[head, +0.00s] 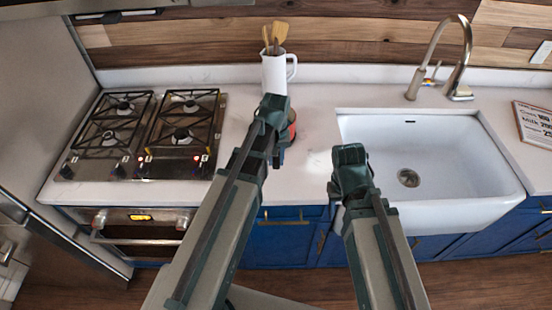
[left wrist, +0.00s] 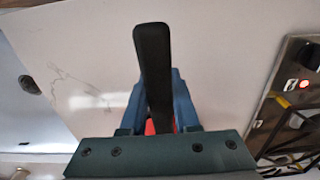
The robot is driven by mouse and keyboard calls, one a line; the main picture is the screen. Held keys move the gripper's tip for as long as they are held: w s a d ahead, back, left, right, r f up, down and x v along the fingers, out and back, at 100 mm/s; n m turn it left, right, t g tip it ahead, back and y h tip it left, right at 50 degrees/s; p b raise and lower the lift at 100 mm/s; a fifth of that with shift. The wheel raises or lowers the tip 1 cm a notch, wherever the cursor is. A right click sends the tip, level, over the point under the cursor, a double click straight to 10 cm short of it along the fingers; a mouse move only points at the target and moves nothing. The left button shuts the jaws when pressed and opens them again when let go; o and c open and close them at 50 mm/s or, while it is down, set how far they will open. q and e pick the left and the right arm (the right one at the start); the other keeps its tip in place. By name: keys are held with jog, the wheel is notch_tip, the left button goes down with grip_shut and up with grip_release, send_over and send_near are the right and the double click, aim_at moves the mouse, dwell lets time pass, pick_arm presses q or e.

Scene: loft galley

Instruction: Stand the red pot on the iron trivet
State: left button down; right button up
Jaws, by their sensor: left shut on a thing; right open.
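The red pot (head: 292,116) is mostly hidden behind my left gripper (head: 273,115) in the head view, with only a red and dark edge showing over the counter. In the left wrist view, my left gripper's blue fingers close around a long black handle (left wrist: 152,60), and a bit of the red pot (left wrist: 150,127) shows below it. I cannot tell whether the pot touches the counter. My right gripper (head: 351,168) is open and empty by the sink's left edge. I cannot make out a separate iron trivet.
A gas hob (head: 145,135) with black grates is at left. A white jug (head: 275,73) of wooden utensils stands behind the pot. A white sink (head: 410,150) with a tall tap (head: 455,75) is at right, beside a sign (head: 535,124). Counter (head: 235,105) between hob and pot is clear.

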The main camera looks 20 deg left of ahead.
pick_arm(q)
jog(key=shift+f, duration=0.15)
jog(key=c, duration=0.6)
grip_release()
jog(key=shift+o, duration=0.2)
notch_tip(320, 180, up, 14)
jog(key=p, duration=1.3)
jog(key=shift+p, duration=0.35)
jog(key=shift+s+f, duration=0.1)
jog(key=shift+s, duration=0.05)
